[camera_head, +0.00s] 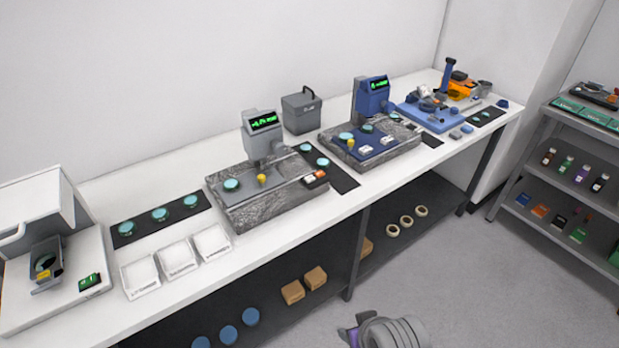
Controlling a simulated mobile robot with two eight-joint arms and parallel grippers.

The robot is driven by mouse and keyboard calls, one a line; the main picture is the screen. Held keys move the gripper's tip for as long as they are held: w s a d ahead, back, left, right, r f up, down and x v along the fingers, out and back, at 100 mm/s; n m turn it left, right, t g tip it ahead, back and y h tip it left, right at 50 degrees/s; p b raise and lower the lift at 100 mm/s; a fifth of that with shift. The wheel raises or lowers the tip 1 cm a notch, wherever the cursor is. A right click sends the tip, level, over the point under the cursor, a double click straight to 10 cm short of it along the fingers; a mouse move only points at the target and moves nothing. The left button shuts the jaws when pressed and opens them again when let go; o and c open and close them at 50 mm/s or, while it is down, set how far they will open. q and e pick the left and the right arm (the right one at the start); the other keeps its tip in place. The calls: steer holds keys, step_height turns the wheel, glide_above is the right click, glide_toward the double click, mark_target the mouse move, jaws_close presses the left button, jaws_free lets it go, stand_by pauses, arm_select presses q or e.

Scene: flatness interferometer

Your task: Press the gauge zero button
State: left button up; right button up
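A grey gauge head (262,135) with a lit green display stands on a speckled granite base (270,208) in the middle of the bench. A small block with a white and an orange-red part (315,178) sits at the base's right front; I cannot tell whether it holds the zero button. A blue gauge head (373,97), also with a green display, stands on a second granite base (372,160) to the right. Two small white blocks (365,150) lie on its blue plate. The display digits are too small to read surely.
Teal discs lie on a black mat (127,229), with white trays (141,278) in front. A white-grey instrument (40,215) stands at far left. A grey box (301,112) is behind the gauges. A shelf rack (566,190) stands right.

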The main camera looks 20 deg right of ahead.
jaws_close()
stand_by(1.4)
